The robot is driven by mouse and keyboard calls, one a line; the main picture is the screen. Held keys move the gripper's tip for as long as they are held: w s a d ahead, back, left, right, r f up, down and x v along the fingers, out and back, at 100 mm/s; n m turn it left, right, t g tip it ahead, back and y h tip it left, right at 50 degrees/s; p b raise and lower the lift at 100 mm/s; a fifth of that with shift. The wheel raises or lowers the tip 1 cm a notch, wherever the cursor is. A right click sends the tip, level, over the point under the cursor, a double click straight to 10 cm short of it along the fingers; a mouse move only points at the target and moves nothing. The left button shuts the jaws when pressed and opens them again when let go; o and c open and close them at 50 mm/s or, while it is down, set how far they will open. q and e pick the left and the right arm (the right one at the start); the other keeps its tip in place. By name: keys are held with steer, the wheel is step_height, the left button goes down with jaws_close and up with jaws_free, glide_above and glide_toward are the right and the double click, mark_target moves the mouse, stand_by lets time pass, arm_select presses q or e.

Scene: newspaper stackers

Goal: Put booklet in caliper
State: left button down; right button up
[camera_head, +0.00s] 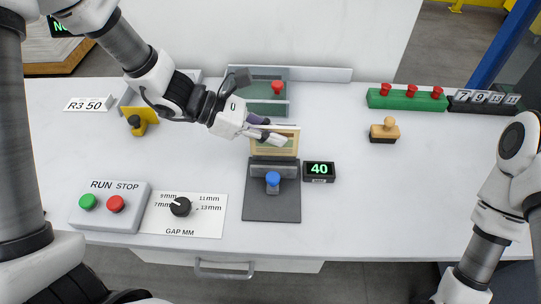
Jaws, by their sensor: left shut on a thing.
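My left gripper (270,136) reaches in from the left over the middle of the table and is shut on a booklet (288,147). The booklet is tan with a green picture and stands roughly upright at the back edge of the caliper. The caliper (271,205) is a dark grey block and plate with a blue knob on top. A small black display (319,171) reading 40 stands at its right. I cannot tell whether the booklet is inside the caliper's gap or just behind it. My right arm shows at the right edge, but its gripper is out of view.
A RUN/STOP box (110,212) and a GAP MM dial panel (203,228) lie at the front left. A green fixture with a red knob (278,87) stands behind the booklet. A wooden stamp (384,131) and a green bar with red knobs (407,103) are at right. The front right is clear.

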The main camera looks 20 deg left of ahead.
mark_target(274, 151)
arm_select(q)
steer(key=f, duration=0.2)
steer(key=s+f, duration=0.1)
steer(key=shift+d+f, duration=0.15)
steer(key=shift+f, duration=0.25)
steer(key=shift+w+f, duration=0.25)
steer(key=shift+w, duration=0.15)
steer(key=shift+s+b, duration=0.25)
steer(key=shift+b, duration=0.05)
steer(key=c, duration=1.7)
jaws_free()
steer(key=shift+f, duration=0.1)
steer(key=o, duration=0.4)
steer(key=shift+o, duration=0.2)
arm_select(e)
steer(key=shift+s+f, duration=0.2)
steer(key=shift+f, duration=0.05)
